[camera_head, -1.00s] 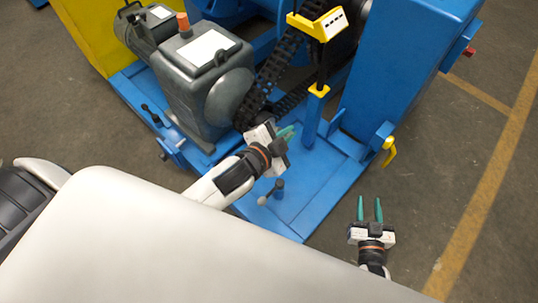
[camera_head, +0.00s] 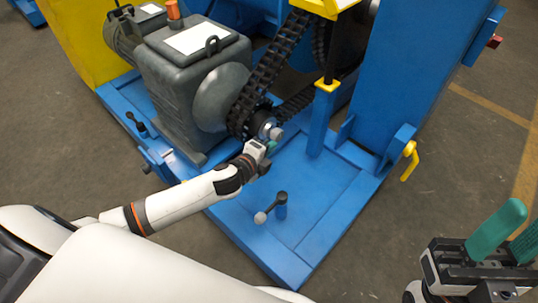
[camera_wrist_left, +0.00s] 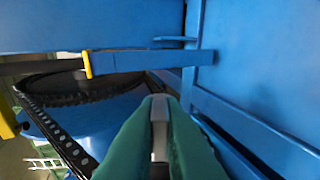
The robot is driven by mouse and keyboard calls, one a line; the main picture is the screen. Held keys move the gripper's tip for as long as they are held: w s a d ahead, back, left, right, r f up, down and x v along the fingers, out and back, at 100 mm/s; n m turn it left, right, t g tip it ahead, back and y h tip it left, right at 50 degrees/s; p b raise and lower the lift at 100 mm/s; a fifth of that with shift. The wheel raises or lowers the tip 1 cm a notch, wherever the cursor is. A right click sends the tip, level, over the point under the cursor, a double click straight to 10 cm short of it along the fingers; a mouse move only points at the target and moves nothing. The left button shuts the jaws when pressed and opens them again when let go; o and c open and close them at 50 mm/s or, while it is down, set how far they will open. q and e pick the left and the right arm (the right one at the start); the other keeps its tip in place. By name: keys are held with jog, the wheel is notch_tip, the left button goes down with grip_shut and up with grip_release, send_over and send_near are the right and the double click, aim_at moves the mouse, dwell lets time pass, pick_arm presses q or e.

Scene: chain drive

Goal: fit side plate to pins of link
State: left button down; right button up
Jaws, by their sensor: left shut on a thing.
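My left gripper (camera_head: 270,147) is beside the small shaft end at the lower sprocket, below the black chain (camera_head: 270,75). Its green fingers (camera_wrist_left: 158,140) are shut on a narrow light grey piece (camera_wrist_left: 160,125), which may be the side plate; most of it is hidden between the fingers. The chain also shows in the left wrist view (camera_wrist_left: 60,135), left of the fingers and apart from them. I cannot make out the link's pins. My right gripper (camera_head: 503,238) is at the lower right, raised in the air, its green fingers apart and empty.
A grey gearbox (camera_head: 190,85) stands left of the chain on the blue base frame (camera_head: 325,205). A blue post with a yellow clamp (camera_head: 328,85) stands right of the chain. A lever with a round knob (camera_head: 262,217) rises in front. A yellow handle (camera_head: 410,160) hangs at the right.

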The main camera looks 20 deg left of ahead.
aim_at(255, 130)
dwell(0.4)
pick_arm(q)
jog(key=shift+r+p, duration=0.15)
jog(key=shift+p, duration=0.35)
jog(key=shift+w+a, duration=0.1)
jog(key=shift+a, duration=0.3)
jog(key=shift+w+a, duration=0.3)
jog(key=shift+a, duration=0.5)
jog(key=shift+w+a, duration=0.25)
jog(key=shift+a, duration=0.55)
jog(key=shift+w+a, duration=0.3)
jog(key=shift+a, duration=0.5)
jog(key=shift+p, duration=0.65)
jog(key=shift+w+a, duration=0.2)
jog(key=shift+a, duration=0.35)
jog(key=shift+w+a, duration=0.15)
jog(key=shift+a, duration=0.35)
